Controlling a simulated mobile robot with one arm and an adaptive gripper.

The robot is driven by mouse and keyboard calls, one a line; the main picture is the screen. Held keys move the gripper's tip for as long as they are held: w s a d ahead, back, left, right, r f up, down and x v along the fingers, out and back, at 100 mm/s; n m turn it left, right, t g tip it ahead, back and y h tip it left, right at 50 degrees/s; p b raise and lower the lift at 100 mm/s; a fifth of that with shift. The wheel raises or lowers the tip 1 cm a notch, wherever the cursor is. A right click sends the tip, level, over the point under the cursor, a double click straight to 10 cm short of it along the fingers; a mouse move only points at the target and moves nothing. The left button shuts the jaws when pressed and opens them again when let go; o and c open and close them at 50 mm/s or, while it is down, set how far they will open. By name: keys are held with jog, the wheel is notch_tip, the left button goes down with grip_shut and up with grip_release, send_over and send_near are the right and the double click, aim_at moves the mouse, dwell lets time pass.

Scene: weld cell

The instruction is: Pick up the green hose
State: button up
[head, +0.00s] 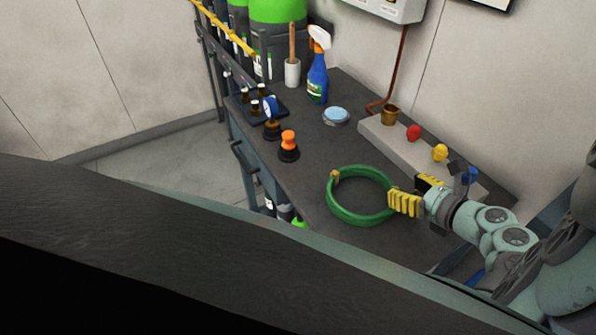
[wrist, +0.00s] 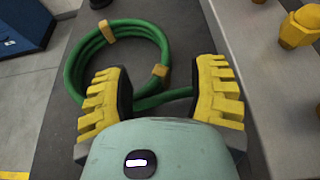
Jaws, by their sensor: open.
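The green hose (head: 346,214) lies coiled on the dark bench top, with a yellow band on its far left side. In the wrist view the coil (wrist: 80,58) shows ahead of my gripper, with two yellow bands on it. My gripper (head: 402,201) is at the right side of the coil in the head view, with yellow ribbed fingers. In the wrist view the fingers (wrist: 160,92) are apart, and a stretch of the hose shows between them. I cannot tell whether a finger touches the hose. The fingers hide part of the coil.
The dark bench (head: 310,190) has free room left of the coil. A grey block (head: 390,136) with red, yellow and blue knobs runs along the wall side. An orange-topped item (head: 288,147), a blue spray bottle (head: 317,75) and a light blue tin (head: 336,116) stand farther back.

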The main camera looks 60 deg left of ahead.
aim_at(387, 178)
jog(key=shift+x, duration=3.1)
jog(key=shift+w, duration=0.15)
grip_shut()
jog(key=shift+d, duration=0.1)
